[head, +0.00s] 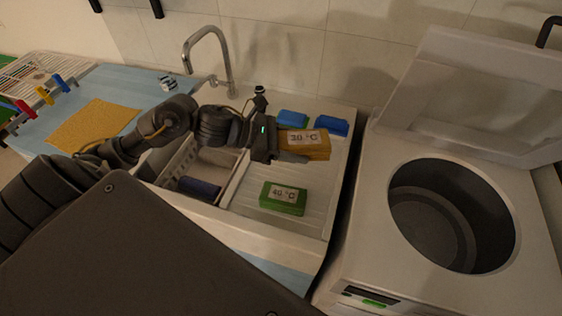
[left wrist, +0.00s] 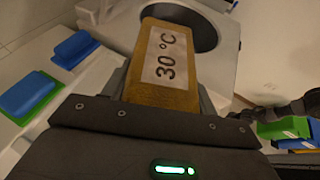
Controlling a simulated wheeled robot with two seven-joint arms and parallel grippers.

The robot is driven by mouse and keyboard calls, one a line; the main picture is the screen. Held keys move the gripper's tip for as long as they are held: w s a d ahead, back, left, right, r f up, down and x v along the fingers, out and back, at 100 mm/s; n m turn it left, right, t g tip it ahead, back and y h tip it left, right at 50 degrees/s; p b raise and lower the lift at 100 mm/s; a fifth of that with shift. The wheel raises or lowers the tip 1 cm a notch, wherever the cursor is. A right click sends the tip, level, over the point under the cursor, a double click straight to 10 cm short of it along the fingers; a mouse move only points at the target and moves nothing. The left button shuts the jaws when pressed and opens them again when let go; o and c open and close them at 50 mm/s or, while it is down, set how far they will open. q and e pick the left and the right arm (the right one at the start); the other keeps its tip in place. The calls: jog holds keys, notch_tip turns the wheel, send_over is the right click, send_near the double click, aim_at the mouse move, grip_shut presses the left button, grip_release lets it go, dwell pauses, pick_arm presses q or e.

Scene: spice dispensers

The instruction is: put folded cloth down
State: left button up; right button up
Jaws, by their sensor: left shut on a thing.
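My left gripper (head: 283,152) is shut on a folded ochre-yellow cloth (head: 316,153) with a white "30 °C" label. The cloth sticks out from the fingers over the draining board, apparently above its surface. In the left wrist view the same cloth (left wrist: 158,84) fills the middle, label facing up, with the round dark opening of the white machine beyond it. A green folded cloth (head: 271,197) labelled "40 °C" lies on the draining board nearer to me. My right gripper is not seen clearly in either view.
Two blue folded pieces (head: 331,126) lie at the back of the draining board (head: 240,203). The sink with a rack and a dark blue item (head: 199,188) is left of it. The open top-loading machine (head: 375,255) stands right. A yellow cloth (head: 88,126) lies far left.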

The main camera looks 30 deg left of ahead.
pick_arm(q)
jog(key=shift+s+f, duration=0.2)
jog(key=shift+s, duration=0.15)
jog(key=s+a+f+b, duration=0.1)
jog(key=s+a+f, duration=0.1)
jog(key=s, duration=0.7)
jog(key=w+f+b, duration=0.1)
jog(key=w+b, duration=0.1)
jog(key=b, duration=0.1)
jog(key=w+f+b, duration=0.1)
jog(key=b, duration=0.2)
jog(key=w+a+f+b, duration=0.1)
jog(key=w+b, duration=0.1)
jog(key=b, duration=0.1)
jog(key=shift+w, duration=0.3)
jog(key=w+f, duration=0.2)
jog(key=w+a+f+p, duration=0.1)
jog(key=w+f, duration=0.1)
jog(key=w, duration=0.1)
jog(key=w+f, duration=0.2)
jog(key=shift+w+a+p, duration=0.2)
jog(key=shift+w+p, duration=0.1)
jog(key=shift+w, duration=0.05)
jog(key=shift+w+f, duration=0.3)
jog(key=shift+f, duration=0.05)
